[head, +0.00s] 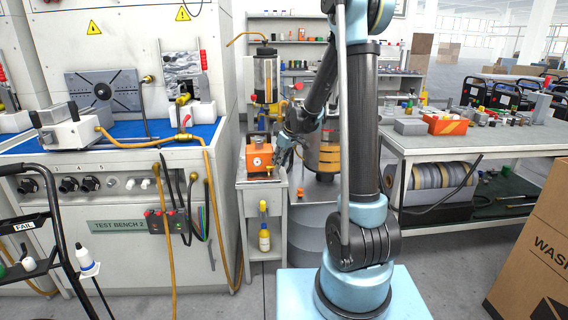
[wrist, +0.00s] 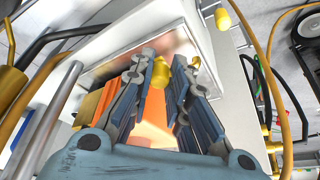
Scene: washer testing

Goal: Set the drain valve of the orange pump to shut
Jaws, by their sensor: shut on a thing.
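The orange pump (head: 259,160) sits on a small grey stand left of my arm in the head view, with a round white gauge on its front. In the wrist view its orange body (wrist: 98,103) shows behind and below the fingers. My gripper (head: 281,152) is at the pump's right side. In the wrist view my gripper (wrist: 164,72) has its blue fingers closed on a small yellow part (wrist: 158,74), which looks like the drain valve's handle. The fingers hide much of the valve, so I cannot tell its setting.
Test bench 2 (head: 120,226) stands close on the left, with a hose hanging along its side. A metal tank (head: 324,152) stands right behind my arm. A workbench (head: 480,140) is at the right.

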